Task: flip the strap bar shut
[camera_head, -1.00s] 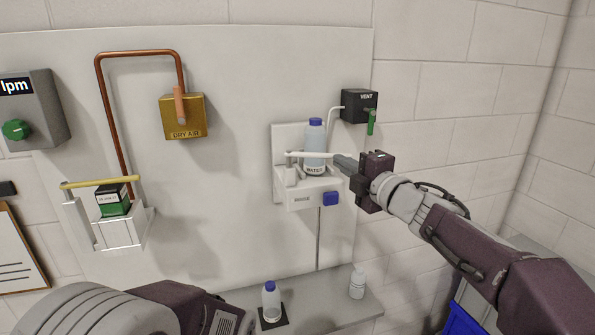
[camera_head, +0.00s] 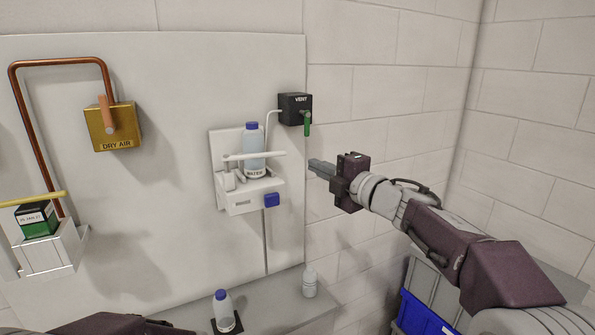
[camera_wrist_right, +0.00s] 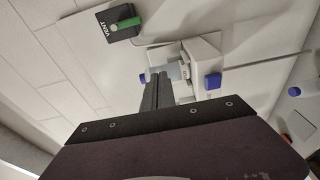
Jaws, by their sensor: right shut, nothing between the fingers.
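A white strap bar (camera_head: 268,155) lies nearly level across the front of the blue-capped water bottle (camera_head: 254,143). The bottle stands upright in a white wall holder (camera_head: 240,205) with a blue button (camera_head: 272,200). My right gripper (camera_head: 314,166) is shut and empty, to the right of the bar's free end with a gap between them. In the right wrist view its fingers (camera_wrist_right: 157,90) overlap the bottle and partly hide the holder (camera_wrist_right: 203,55). A yellow bar (camera_head: 35,199) spans a second holder (camera_head: 50,252) at the left, above a green-and-white box. My left gripper is out of view.
A black vent box (camera_head: 295,108) with a green handle is above right of the holder. A dry-air box (camera_head: 113,127) is further left. Small bottles (camera_head: 223,306) (camera_head: 310,281) stand on the ledge below. The wall right of my gripper is clear.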

